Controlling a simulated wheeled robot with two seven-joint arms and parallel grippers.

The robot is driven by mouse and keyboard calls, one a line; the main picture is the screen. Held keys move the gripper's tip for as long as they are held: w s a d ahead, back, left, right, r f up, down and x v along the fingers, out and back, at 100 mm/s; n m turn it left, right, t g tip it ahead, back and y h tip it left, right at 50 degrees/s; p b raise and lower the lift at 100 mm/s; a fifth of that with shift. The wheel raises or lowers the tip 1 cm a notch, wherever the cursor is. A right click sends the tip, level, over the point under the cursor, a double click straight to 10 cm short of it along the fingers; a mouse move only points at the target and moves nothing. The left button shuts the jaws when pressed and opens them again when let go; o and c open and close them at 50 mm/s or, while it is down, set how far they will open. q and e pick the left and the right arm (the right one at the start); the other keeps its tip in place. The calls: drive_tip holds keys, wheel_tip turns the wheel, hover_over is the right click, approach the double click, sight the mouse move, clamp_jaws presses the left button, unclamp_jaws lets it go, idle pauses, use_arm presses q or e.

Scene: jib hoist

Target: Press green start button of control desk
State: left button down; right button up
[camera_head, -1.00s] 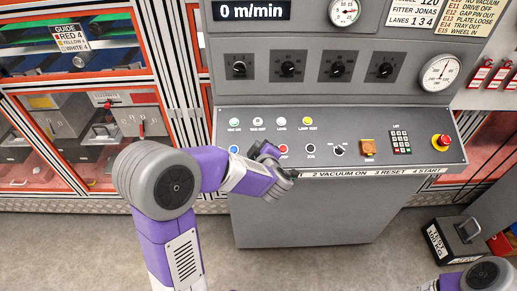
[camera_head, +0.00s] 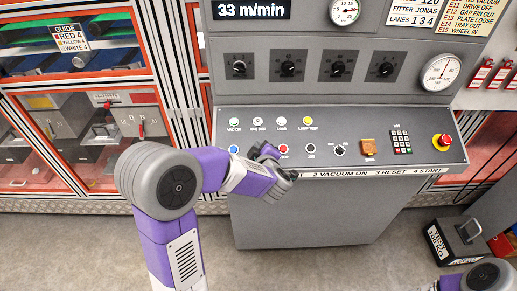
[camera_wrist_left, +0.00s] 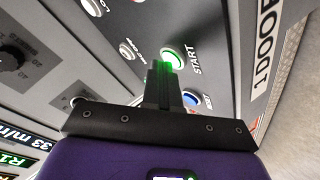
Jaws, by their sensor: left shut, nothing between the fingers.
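The control desk (camera_head: 340,125) stands in front of me with a row of buttons on its sloped panel. My left gripper (camera_head: 264,151) is shut and empty, with its fingertips down at the panel between the blue button and the red button. In the left wrist view the green start button (camera_wrist_left: 176,56), labelled START, is lit. The shut fingertips of the left gripper (camera_wrist_left: 164,68) are at its edge and seem to touch it, with green light on them. In the head view the gripper hides this button. My right gripper is out of view.
A blue button (camera_wrist_left: 191,100) lies close beside the fingers. The red button (camera_head: 283,148), a rotary switch (camera_head: 340,149), a keypad (camera_head: 401,141) and a red emergency stop (camera_head: 441,140) are to the right. The display (camera_head: 250,11) reads 33 m/min. A test weight (camera_head: 459,241) stands on the floor.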

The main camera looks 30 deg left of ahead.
use_arm(q)
drive_tip(key=shift+s+d+r+p, duration=0.2)
drive_tip(key=shift+s+r+p, duration=0.05)
drive_tip(key=shift+r+p, duration=0.55)
drive_tip(key=r+p, duration=0.1)
drive_tip(key=s+r+p, duration=0.1)
drive_tip(key=r+p, duration=0.1)
drive_tip(key=d+r+p, duration=0.1)
drive_tip(key=shift+s+r, duration=0.25)
drive_tip(key=shift+s, duration=0.1)
idle(0.9)
